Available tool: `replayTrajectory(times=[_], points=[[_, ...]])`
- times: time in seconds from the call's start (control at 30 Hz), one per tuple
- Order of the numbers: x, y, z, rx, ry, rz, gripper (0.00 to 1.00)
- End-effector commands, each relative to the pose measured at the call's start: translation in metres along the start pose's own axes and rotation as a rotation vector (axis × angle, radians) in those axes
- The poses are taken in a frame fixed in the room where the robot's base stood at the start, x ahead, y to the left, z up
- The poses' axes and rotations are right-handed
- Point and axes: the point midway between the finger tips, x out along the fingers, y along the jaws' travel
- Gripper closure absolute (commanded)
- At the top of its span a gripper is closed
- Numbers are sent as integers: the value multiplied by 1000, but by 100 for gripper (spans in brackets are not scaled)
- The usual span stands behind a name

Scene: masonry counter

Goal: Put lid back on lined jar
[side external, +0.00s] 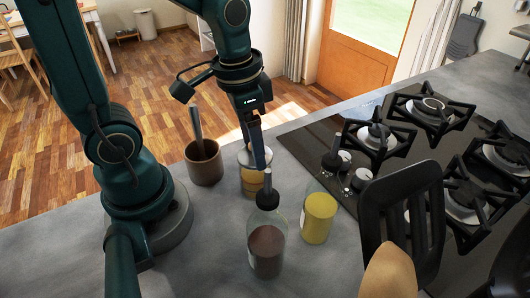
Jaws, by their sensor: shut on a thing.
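My gripper (260,162) points down from the arm at the middle of the picture, its fingers close together in front of a glass jar (252,186) with amber-yellow bands. It is shut on the lid, but the fingers cover most of the lid. A pale round edge (243,156) shows at the jar's top, beside the fingers. I cannot tell whether the lid touches the jar's rim. The jar stands upright on the grey counter (215,235).
A dark-topped bottle (267,250) with brown contents stands close in front of the gripper. A jar of yellow contents (318,218) is to its right. A brown pot (204,166) with a utensil is left. A gas hob (400,150) and black utensils (405,215) lie right.

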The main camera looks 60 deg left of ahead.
Motion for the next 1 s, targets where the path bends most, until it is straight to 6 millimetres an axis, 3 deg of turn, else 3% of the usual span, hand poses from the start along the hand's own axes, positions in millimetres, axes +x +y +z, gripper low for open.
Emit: replayTrajectory(times=[0.87, 0.9, 0.93, 1.0], points=[[2, 0, 0, 0, 0, 0, 80], [2, 0, 0, 0, 0, 0, 12], [2, 0, 0, 0, -1, 0, 1], [2, 0, 0, 0, 0, 0, 0]])
